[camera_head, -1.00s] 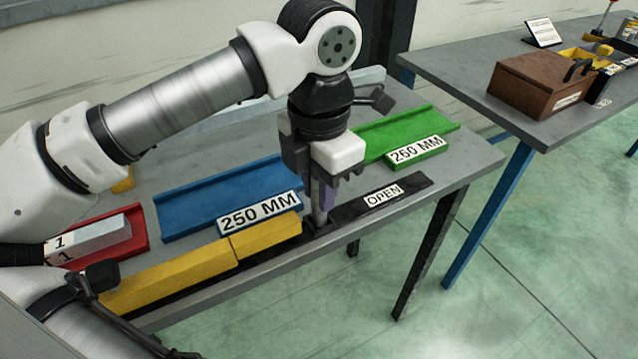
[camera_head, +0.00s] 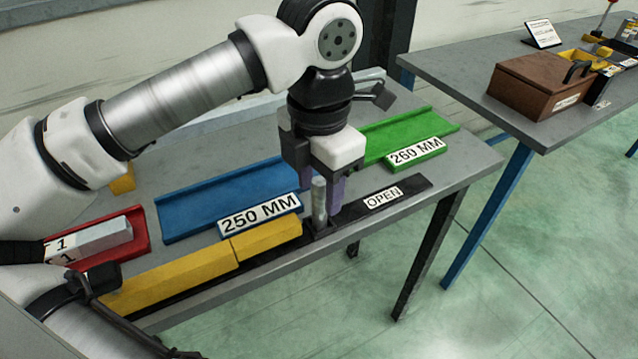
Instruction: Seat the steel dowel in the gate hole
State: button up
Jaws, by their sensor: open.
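The steel dowel (camera_head: 319,203) stands upright at the right end of the yellow bars, on the dark gate strip (camera_head: 352,208). Its lower end meets the strip; the gate hole itself is hidden, so I cannot tell how deep the dowel sits. My gripper (camera_head: 322,192) points down just behind and above the dowel, its purple-tipped fingers apart. The dowel's top stands clear in front of the fingers.
Two yellow bars (camera_head: 180,276) lie end to end left of the dowel. An OPEN label (camera_head: 384,198) lies on the strip at right. Behind are a blue 250 MM tray (camera_head: 225,195) and a green 260 MM tray (camera_head: 410,130). A red tray (camera_head: 140,240) holds a grey block.

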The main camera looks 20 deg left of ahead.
notch_tip(320, 180, up, 12)
jog(key=p, duration=0.7)
